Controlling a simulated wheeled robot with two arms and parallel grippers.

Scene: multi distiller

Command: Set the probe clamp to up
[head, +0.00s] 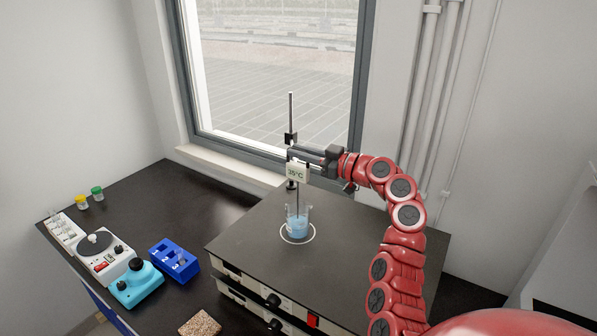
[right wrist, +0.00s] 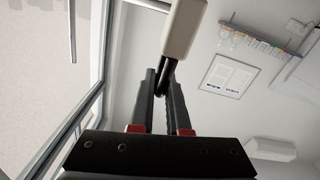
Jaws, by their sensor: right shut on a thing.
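The probe has a white display box (head: 297,171) reading 35°C. It hangs beside a thin vertical rod (head: 291,105), with a black block (head: 291,138) on the rod above it. My right gripper (head: 296,153) comes from the right and is shut on the dark probe clamp just above the display. In the right wrist view the fingertips (right wrist: 164,85) close around a thin black piece below the pale box (right wrist: 184,28). The fingers hide most of the clamp. A beaker of blue liquid (head: 297,222) stands below, inside a white ring on the plate. My left gripper is out of view.
The beaker stands on a dark hotplate top (head: 350,245) with knobs at its front. To the left are a blue rack (head: 174,260), a turquoise device (head: 136,284), a white device (head: 103,255) and small capped vials (head: 97,192). A window is behind.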

